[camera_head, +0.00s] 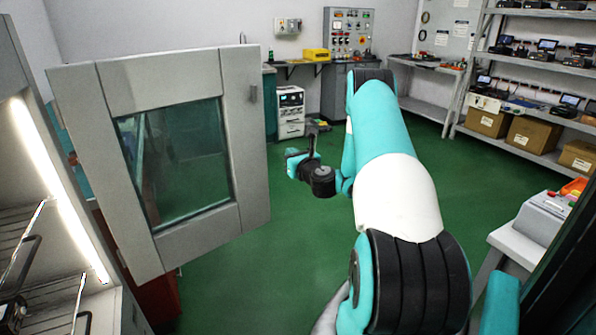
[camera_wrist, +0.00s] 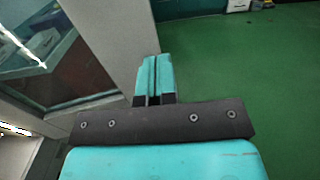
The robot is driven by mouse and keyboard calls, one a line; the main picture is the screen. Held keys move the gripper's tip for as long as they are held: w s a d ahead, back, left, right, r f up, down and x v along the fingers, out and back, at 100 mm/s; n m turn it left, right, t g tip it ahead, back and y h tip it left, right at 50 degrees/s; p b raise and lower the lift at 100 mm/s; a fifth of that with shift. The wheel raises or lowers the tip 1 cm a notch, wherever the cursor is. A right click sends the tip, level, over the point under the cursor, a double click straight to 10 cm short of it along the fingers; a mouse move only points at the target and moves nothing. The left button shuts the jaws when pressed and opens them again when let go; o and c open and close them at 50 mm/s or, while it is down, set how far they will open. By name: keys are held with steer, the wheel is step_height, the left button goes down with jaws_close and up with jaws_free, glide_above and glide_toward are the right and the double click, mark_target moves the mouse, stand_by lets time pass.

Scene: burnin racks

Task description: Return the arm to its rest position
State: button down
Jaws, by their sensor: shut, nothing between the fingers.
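My arm reaches forward over the green floor in the head view, with its teal and white links bent at the elbow. My gripper (camera_head: 312,140) is at the far end of the arm, right of the open cabinet door (camera_head: 255,150). In the wrist view my gripper (camera_wrist: 153,80) shows two teal fingers pressed together, with nothing between them. The door's grey frame (camera_wrist: 115,40) stands behind and left of the fingers in that view. I cannot tell the exact gap between the gripper and the door.
A lit rack chamber (camera_head: 60,185) stands open at the left. A white cabinet unit (camera_head: 290,112) and a control panel (camera_head: 348,35) stand at the back. Shelves with cardboard boxes (camera_head: 532,135) are at the right. A side table (camera_head: 515,245) is at the lower right. The middle floor is clear.

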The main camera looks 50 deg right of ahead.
steer(key=shift+d+b+v, duration=0.25)
steer(key=shift+b+v, duration=1.1)
steer(key=shift+b, duration=0.95)
steer(key=shift+s, duration=0.1)
